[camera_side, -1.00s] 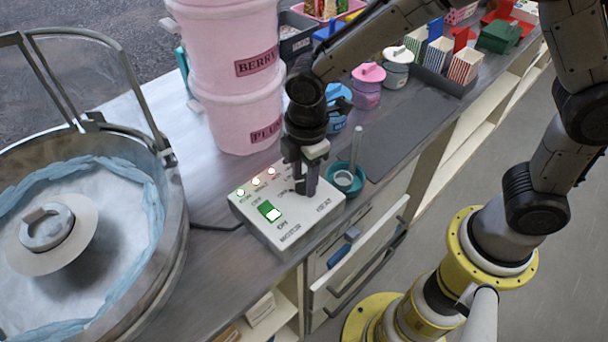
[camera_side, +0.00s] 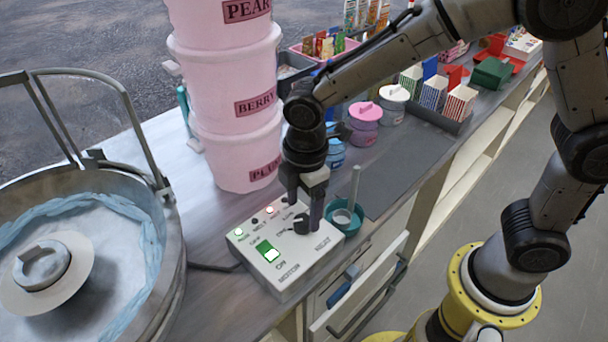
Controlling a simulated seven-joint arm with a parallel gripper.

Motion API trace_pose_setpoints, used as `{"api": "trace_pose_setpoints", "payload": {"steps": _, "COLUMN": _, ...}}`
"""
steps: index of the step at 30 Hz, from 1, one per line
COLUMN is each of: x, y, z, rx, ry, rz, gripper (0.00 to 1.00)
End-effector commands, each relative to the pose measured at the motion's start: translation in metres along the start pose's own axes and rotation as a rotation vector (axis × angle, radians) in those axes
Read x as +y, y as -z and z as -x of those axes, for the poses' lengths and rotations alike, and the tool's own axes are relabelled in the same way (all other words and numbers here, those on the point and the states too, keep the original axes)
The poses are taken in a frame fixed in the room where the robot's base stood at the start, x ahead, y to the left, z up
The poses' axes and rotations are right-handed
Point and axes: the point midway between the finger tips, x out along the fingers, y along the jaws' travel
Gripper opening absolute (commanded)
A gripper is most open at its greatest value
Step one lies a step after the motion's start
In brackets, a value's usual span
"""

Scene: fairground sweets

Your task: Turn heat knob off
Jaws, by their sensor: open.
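The white control box (camera_side: 262,275) sits on the counter near its front edge, with the words MOTOR and HEAT on its top. The dark heat knob (camera_side: 300,227) is on the right part of the top, partly hidden by a finger. My gripper (camera_side: 303,212) points down over it with its jaws open. The fingers are close to the knob; I cannot tell whether they touch it. A green rocker switch (camera_side: 263,247) with a lit white end is marked ON.
The metal floss bowl (camera_side: 150,290) stands to the left. Stacked pink tubs (camera_side: 205,110) rise behind the box. A teal cup (camera_side: 346,217) with a pale stick stands close right of my gripper. An open drawer (camera_side: 355,290) lies below.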

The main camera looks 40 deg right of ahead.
Motion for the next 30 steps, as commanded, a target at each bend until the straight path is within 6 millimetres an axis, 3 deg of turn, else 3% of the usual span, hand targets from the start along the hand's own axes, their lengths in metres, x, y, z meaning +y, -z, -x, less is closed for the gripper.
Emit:
{"api": "trace_pose_setpoints", "payload": {"steps": 9, "x": 0.001, "y": 0.001, "z": 0.07, "rx": 0.004, "ry": -0.005, "rz": 0.001, "gripper": 0.76}}
{"api": "trace_pose_setpoints", "payload": {"steps": 15, "x": 0.001, "y": 0.001, "z": 0.099, "rx": 0.003, "ry": -0.004, "rz": 0.001, "gripper": 0.76}}
{"api": "trace_pose_setpoints", "payload": {"steps": 21, "x": 0.0, "y": 0.0, "z": 0.109, "rx": 0.002, "ry": -0.002, "rz": 0.001, "gripper": 0.76}}
{"api": "trace_pose_setpoints", "payload": {"steps": 30, "x": 0.001, "y": 0.0, "z": 0.109, "rx": 0.001, "ry": -0.002, "rz": -0.001, "gripper": 0.76}}
